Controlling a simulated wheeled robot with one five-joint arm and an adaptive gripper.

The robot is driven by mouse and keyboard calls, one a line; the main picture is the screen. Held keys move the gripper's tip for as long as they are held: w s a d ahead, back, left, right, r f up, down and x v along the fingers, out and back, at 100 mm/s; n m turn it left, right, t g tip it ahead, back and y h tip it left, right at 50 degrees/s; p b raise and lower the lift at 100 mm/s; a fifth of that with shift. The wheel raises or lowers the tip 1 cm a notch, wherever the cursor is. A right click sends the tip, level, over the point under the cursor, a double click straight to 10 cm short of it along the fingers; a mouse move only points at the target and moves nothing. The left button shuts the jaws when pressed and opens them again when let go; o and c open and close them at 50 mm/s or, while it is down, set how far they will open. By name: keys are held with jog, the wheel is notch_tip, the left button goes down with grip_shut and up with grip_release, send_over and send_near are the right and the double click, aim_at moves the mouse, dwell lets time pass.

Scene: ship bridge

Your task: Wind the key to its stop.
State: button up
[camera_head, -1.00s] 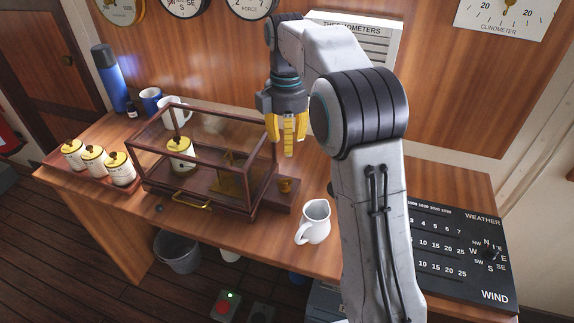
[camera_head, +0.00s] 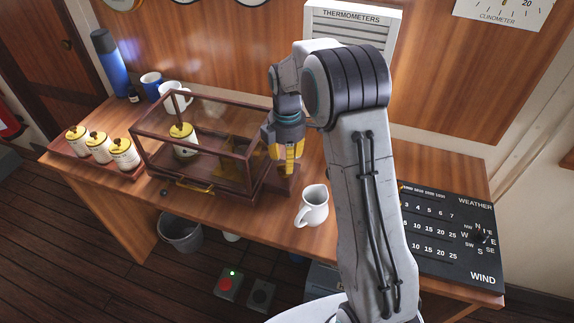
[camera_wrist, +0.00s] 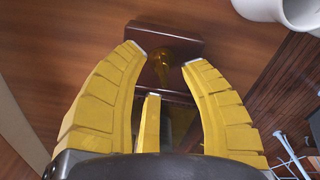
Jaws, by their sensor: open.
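The brass key (camera_wrist: 160,62) stands on a small dark wooden block (camera_wrist: 184,46) in the wrist view. The block joins the right end of a glass-sided wooden case (camera_head: 137,150). My gripper (camera_head: 288,168) is open, its yellow fingers pointing down above the block. In the wrist view, two fingertips lie on either side of the key and a third finger is nearer the camera; no contact with the key can be made out. In the head view my fingers largely hide the key.
A white jug (camera_head: 313,205) stands close to the right of the block. A lidded jar (camera_head: 184,140) sits inside the case, and several more stand on a tray at left. A black weather board (camera_head: 445,240) lies at right. A red-button box (camera_head: 227,284) is on the floor.

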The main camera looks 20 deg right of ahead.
jog(key=shift+f, duration=1.7)
grip_shut()
